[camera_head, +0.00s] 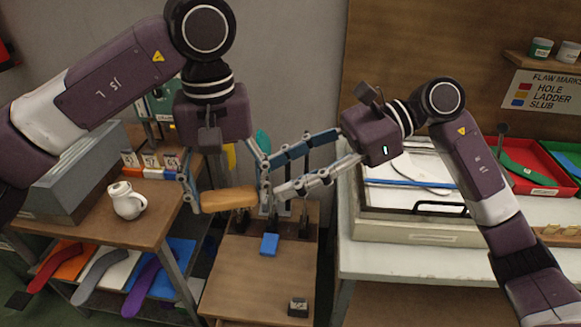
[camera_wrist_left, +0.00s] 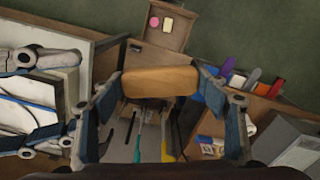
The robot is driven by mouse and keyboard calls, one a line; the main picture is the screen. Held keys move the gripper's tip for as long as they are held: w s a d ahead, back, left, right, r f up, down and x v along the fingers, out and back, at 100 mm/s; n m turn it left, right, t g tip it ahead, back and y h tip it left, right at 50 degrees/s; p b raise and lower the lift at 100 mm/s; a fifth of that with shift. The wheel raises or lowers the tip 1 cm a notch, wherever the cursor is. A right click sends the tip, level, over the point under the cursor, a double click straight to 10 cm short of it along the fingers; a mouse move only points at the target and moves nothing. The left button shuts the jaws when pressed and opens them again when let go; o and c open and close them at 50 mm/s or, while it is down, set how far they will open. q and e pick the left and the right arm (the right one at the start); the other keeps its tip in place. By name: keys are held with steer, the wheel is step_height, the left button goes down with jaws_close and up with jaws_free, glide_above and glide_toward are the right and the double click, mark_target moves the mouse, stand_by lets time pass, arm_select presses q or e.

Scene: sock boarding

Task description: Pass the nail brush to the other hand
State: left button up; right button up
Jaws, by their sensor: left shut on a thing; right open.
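The nail brush (camera_head: 229,198) is a tan wooden block. My left gripper (camera_head: 228,196) points down and is shut on it, a finger at each end, holding it in the air. In the left wrist view the brush (camera_wrist_left: 159,81) spans between the two fingers. My right gripper (camera_head: 275,176) comes from the right with its fingers spread and empty. Its fingertips overlap the brush's right end and my left gripper's right finger in the head view; the left wrist view shows it at the left, apart from the brush. The brush's bristles are not visible.
A wooden table (camera_head: 258,285) with a blue block (camera_head: 269,245) and a small dark-based block (camera_head: 298,307) lies below. A pale drawer unit with a tray (camera_head: 432,235) stands at right, red and green bins (camera_head: 525,166) beyond.

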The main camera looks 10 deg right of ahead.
mark_target(241, 194)
steer(key=x, duration=1.1)
steer(key=shift+w+a+f, duration=0.1)
steer(key=shift+a, duration=0.15)
steer(key=c, duration=1)
arm_select(q)
steer(key=o, duration=1.2)
arm_select(e)
steer(key=shift+c, duration=1.2)
arm_select(q)
steer(key=shift+r, duration=0.1)
